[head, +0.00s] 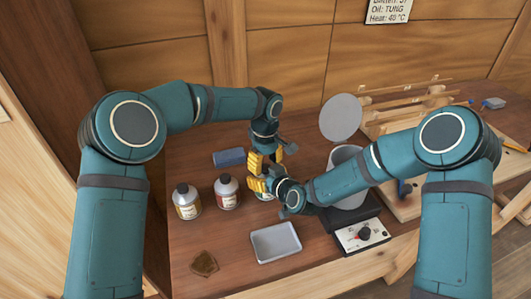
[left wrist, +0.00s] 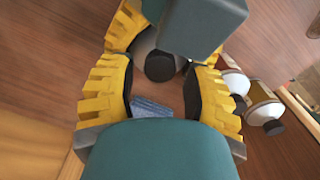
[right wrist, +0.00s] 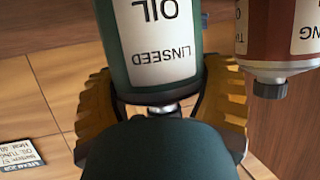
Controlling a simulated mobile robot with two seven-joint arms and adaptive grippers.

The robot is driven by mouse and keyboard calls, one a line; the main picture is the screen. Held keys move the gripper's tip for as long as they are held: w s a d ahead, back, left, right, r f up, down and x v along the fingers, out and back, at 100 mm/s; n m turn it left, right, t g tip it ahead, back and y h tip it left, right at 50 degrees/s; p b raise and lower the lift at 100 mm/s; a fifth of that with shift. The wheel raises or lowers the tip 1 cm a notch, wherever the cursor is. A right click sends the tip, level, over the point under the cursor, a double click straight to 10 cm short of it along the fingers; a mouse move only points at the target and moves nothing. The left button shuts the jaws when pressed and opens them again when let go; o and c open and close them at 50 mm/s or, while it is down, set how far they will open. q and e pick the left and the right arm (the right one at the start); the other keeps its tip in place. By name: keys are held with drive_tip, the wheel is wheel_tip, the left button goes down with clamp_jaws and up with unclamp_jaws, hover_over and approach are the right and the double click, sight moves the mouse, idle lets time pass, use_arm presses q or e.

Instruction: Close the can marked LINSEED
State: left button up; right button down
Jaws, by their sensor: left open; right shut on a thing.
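The LINSEED can (right wrist: 160,45) is dark green with a white label. It fills the middle of the right wrist view, its lettering upside down. In the head view it is mostly hidden by my grippers. My right gripper (head: 258,187) is shut on this can, with yellow fingers on both sides. A dark round cap (left wrist: 160,67) shows at the can's top in the left wrist view; I cannot tell whether it is seated. My left gripper (head: 265,155) is open above the can. Its fingers (left wrist: 160,95) stand either side of the cap, apart from it.
Two other black-capped cans, one yellow-labelled (head: 187,204) and one red (head: 227,193), stand left of the grippers. A blue block (head: 229,157) lies behind them. A grey tray (head: 275,242) and brown rag (head: 204,263) lie in front. A pot (head: 345,194) on a hot plate (head: 361,235) stands right.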

use_arm(q)
drive_tip(key=shift+f, duration=0.7)
drive_tip(key=shift+c, duration=0.5)
clamp_jaws()
drive_tip(key=shift+m, duration=0.3)
drive_tip(key=shift+m, duration=1.3)
drive_tip(key=shift+o, duration=0.8)
unclamp_jaws()
